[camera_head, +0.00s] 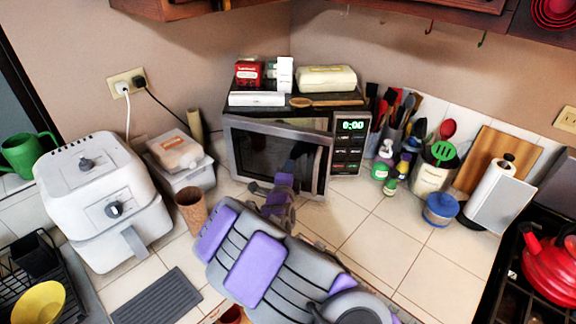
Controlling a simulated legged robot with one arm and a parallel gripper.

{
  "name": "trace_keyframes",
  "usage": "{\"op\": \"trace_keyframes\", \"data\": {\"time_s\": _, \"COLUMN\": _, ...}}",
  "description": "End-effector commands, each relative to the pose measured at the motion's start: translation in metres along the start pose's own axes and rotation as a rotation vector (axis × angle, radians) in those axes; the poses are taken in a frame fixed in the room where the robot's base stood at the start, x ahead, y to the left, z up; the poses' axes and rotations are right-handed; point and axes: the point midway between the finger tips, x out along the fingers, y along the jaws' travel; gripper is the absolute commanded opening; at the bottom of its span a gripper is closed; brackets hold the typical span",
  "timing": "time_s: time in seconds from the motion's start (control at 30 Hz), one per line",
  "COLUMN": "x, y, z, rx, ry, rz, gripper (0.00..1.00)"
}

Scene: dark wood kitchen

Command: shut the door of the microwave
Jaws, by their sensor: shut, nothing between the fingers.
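The microwave (348,168) stands in the back corner of the tiled counter, with a lit 0:00 display on its right side. Its dark glass door (262,150) is hinged at the left. The door's right edge stands a little forward of the body, so it looks slightly ajar. My gripper (283,182) is in front of the lower middle of the door, shut and empty. It is close to the door, but I cannot tell whether it touches. My arm hides part of the counter below.
Boxes and a wrapped loaf (327,78) lie on top of the microwave. A white air fryer (100,200) and brown cup (191,211) stand to the left. Utensils and bottles (383,160) crowd its right side. The counter at front right is clear.

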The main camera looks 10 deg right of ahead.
Motion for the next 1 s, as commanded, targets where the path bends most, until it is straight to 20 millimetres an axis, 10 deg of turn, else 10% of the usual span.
{"op": "trace_keyframes", "data": {"time_s": 1.0, "x": 0.062, "y": 0.000, "z": 0.001, "rx": 0.002, "ry": 0.001, "rz": -0.003, "gripper": 0.00}}
